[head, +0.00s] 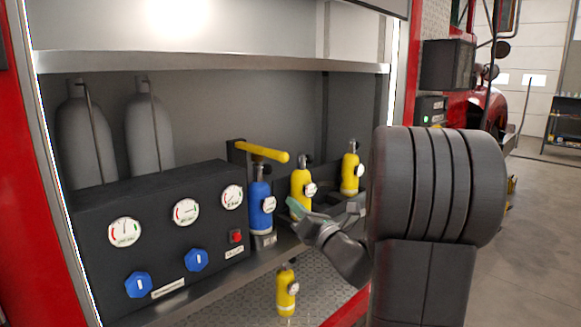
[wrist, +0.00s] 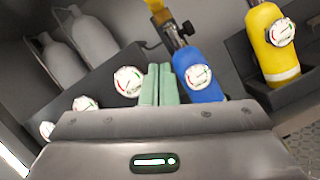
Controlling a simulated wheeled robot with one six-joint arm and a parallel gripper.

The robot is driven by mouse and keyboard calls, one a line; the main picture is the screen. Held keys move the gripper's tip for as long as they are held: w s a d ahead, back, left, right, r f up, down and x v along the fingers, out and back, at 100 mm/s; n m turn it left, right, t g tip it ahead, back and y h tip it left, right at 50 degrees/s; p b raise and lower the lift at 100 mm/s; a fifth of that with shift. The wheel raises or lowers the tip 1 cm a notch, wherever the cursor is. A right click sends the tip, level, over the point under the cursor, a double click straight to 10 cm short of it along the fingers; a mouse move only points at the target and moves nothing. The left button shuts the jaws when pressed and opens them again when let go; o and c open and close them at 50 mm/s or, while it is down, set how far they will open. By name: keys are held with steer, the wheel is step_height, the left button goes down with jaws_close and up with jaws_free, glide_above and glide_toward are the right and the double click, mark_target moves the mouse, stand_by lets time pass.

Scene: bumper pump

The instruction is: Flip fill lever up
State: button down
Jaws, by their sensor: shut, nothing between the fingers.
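The yellow lever (head: 262,152) sits on a dark bracket above the blue cylinder (head: 261,207). It lies nearly level, its rounded free end a little lower at the right. In the wrist view only part of the yellow lever (wrist: 154,5) shows at the top edge, above the blue cylinder (wrist: 198,72). My gripper (head: 293,206) is below and to the right of the lever, apart from it, in front of the yellow cylinders. In the wrist view its green fingers (wrist: 157,84) are together and empty, overlapping the blue cylinder's left side in the picture.
A black panel with gauges (head: 185,212), blue knobs (head: 196,260) and a red switch (head: 236,237) stands left of the blue cylinder. Yellow cylinders (head: 301,186) stand to its right. Another yellow cylinder (head: 286,292) stands lower down. A metal shelf (head: 210,62) runs above.

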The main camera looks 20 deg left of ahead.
steer(key=shift+s, duration=0.15)
steer(key=w+a+r+p, duration=0.4)
steer(key=w+a+r, duration=0.2)
steer(key=a, duration=0.1)
steer(key=shift+w+a+r, duration=0.15)
steer(key=shift+a+r, duration=0.1)
steer(key=shift+a, duration=0.05)
stand_by(0.4)
